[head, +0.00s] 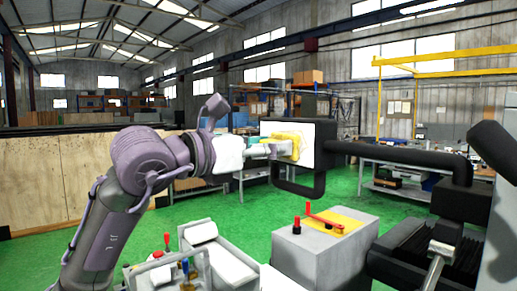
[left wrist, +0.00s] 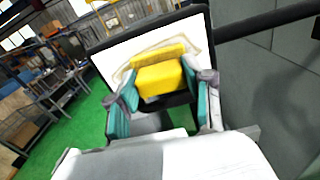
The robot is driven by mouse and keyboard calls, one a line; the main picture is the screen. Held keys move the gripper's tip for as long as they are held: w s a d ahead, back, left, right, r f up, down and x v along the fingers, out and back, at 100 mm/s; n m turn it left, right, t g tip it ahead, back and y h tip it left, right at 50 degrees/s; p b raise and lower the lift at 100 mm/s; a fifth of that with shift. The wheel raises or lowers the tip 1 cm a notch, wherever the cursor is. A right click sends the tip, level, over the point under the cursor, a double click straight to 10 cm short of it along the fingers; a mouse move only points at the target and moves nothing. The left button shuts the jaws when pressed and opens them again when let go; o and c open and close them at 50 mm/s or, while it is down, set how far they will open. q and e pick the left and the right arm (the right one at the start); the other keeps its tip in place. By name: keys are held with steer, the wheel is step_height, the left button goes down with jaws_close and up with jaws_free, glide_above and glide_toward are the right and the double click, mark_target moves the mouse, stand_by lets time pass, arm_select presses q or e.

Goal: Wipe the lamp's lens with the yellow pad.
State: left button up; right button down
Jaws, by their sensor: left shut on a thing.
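The lamp (head: 318,158) is a black-framed panel with a loop handle below, on a thick black arm from the right. Its white lens (head: 308,134) faces my left gripper (head: 274,150). My left gripper is shut on the yellow pad (head: 286,141). In the left wrist view the pad (left wrist: 160,76) sits between the teal fingers, in front of the lens (left wrist: 112,64). The pad looks to be at the lens face; I cannot tell whether it touches. A pale tan smear (left wrist: 124,72) shows on the lens around the pad. My right gripper is not in view.
Below are grey machine blocks with a red lever (head: 324,217) and several knobs. Black machine parts (head: 440,262) stand at the right. A workbench (head: 395,185) is behind the lamp. Green floor (head: 350,207) lies open between the machine and bench.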

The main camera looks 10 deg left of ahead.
arm_select(q)
steer(key=shift+s+d+b, duration=0.4)
steer(key=shift+s+d, duration=0.4)
steer(key=shift+d, duration=0.25)
steer(key=shift+s+d+b, duration=0.4)
steer(key=shift+s+d, duration=0.35)
steer(key=shift+d, duration=0.25)
steer(key=shift+f+b, duration=0.1)
steer(key=shift+b, duration=0.25)
steer(key=shift+w+a, duration=0.9)
steer(key=shift+a, duration=0.3)
steer(key=shift+w+a, duration=0.9)
steer(key=shift+a, duration=0.25)
steer(key=shift+w+a, duration=1.95)
steer(key=shift+a, duration=0.5)
steer(key=shift+s+d+r+b, duration=0.1)
steer(key=shift+s+d+b, duration=0.55)
steer(key=shift+s+d, duration=0.8)
steer(key=shift+s+d+r+b, duration=0.1)
steer(key=shift+s+d+b, duration=0.75)
steer(key=shift+d, duration=0.9)
steer(key=shift+s+d+b, duration=0.45)
steer(key=shift+s+d, duration=1)
steer(key=shift+d, duration=0.15)
steer(key=w+a+p, duration=0.1)
steer(key=w+a, duration=0.6)
steer(key=a, duration=0.2)
steer(key=shift+w+a, duration=0.2)
steer(key=shift+a, duration=0.1)
